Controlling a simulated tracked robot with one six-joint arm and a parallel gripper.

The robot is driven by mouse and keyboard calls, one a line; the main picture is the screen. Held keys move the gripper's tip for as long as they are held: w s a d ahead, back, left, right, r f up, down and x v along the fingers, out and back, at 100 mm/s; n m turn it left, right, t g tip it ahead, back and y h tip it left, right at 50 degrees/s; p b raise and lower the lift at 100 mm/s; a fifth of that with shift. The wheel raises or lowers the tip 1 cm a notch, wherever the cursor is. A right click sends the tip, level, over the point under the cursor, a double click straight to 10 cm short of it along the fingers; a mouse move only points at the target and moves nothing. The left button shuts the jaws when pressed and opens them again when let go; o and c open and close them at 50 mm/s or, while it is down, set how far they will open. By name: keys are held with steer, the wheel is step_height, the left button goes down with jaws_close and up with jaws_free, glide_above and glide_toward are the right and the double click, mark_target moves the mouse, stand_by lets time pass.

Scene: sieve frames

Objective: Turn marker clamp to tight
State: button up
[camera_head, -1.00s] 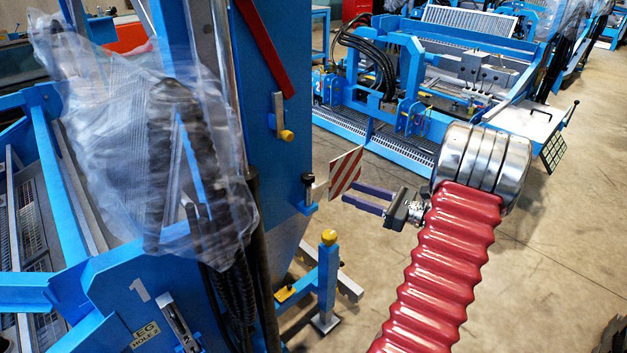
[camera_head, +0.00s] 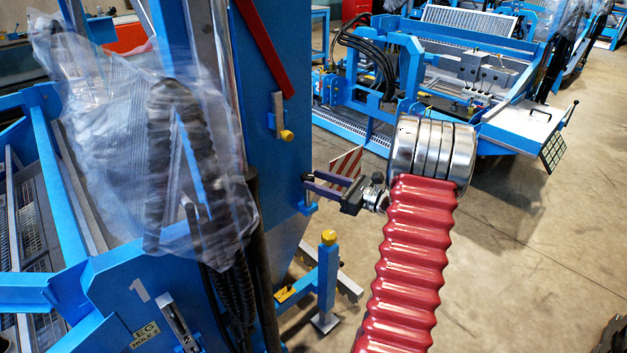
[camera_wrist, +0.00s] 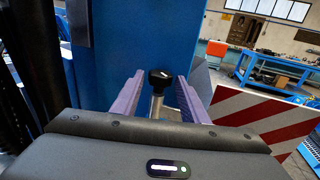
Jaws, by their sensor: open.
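The marker clamp's knob shows in the wrist view as a black T-shaped top (camera_wrist: 160,77) on a metal stem. It stands upright by the blue upright. My gripper (camera_wrist: 160,84) is open, with one purple finger on each side of the knob and a visible gap on both sides. In the head view my gripper (camera_head: 311,180) reaches left to the clamp, and the fingers partly hide the knob. The marker, a red-and-white striped plate (camera_wrist: 265,120), is at the right of the wrist view. In the head view the marker (camera_head: 346,162) is partly hidden behind the fingers.
The blue upright (camera_head: 272,130) carries a small bracket with a yellow knob (camera_head: 287,135). Clear plastic wrap (camera_head: 130,150) and black hoses stand to the left. A blue post with a yellow cap (camera_head: 328,238) is below the gripper.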

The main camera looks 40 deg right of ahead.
steer(key=shift+x, duration=0.95)
steer(key=c, duration=0.8)
